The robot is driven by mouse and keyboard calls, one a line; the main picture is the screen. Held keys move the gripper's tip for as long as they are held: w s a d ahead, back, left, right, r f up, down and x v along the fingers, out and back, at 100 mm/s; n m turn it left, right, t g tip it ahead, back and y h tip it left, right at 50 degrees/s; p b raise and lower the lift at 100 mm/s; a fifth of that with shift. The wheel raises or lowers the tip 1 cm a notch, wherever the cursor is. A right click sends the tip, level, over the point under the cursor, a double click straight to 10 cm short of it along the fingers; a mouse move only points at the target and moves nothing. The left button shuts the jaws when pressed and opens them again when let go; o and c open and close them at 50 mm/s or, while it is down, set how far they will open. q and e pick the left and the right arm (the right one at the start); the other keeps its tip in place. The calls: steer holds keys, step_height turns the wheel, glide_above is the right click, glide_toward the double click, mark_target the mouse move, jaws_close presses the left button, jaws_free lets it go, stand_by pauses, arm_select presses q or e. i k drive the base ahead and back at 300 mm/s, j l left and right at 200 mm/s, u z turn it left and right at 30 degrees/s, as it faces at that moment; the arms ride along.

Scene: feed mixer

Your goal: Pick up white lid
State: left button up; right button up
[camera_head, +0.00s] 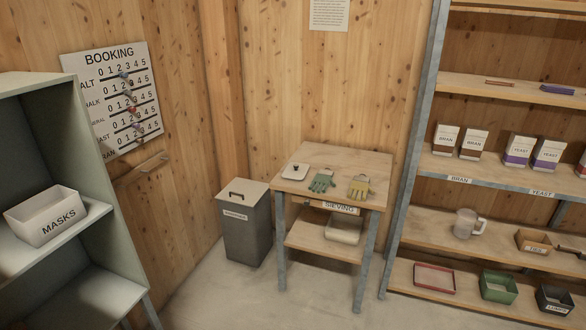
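A small white lid (296,171) with a dark knob lies flat on the left part of the wooden table top (345,160). A green glove (321,181) and a yellow glove (359,187) lie to the right of it, apart from it. Neither of my grippers is in view.
A grey lidded bin (245,225) stands left of the table. A whitish container (343,229) sits on the table's lower shelf. A shelf rack (480,82) with boxes and trays stands right. A grey-green cabinet (95,150) with a masks box (45,215) is left. Floor in front (230,300) is clear.

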mark_target(294, 170)
steer(key=i+l+u, duration=0.1)
steer(key=l, duration=0.3)
steer(key=i+l+u, duration=0.1)
steer(key=l, duration=0.35)
steer(key=i+l+u, duration=0.1)
steer(key=l, duration=0.3)
steer(key=i+j+z, duration=0.1)
steer(key=z, duration=0.55)
steer(key=i+j+z, duration=0.35)
steer(key=j, duration=0.3)
steer(key=i+j+z, duration=0.15)
steer(key=i+j, duration=0.15)
steer(key=i+j+z, duration=0.15)
steer(key=j, duration=0.35)
steer(key=i+j+z, duration=0.2)
steer(key=j, duration=0.2)
